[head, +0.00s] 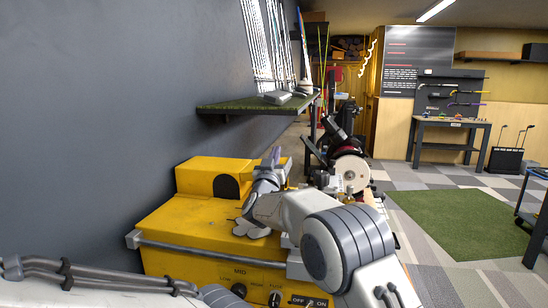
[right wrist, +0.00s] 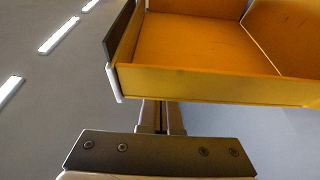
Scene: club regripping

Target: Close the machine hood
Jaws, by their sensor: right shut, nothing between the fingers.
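The yellow machine (head: 190,225) stands in front of me with a grey bar along its front edge. At its back is a raised yellow housing (head: 205,168) with a dark rounded opening. In the right wrist view a hollow yellow hood (right wrist: 205,45) shows its inside, tilted up. My right gripper (head: 275,156) is over the back of the machine with its fingers pointing up. Its shut, empty fingers (right wrist: 161,112) are at the hood's near rim in the wrist view; I cannot tell whether they touch it. My left gripper is out of view.
A grey wall closes off the left side. A green-topped shelf (head: 262,104) juts from it above the machine. A grinding machine with a pale wheel (head: 352,174) stands behind, to the right. Open floor with a green mat (head: 455,222) lies further right.

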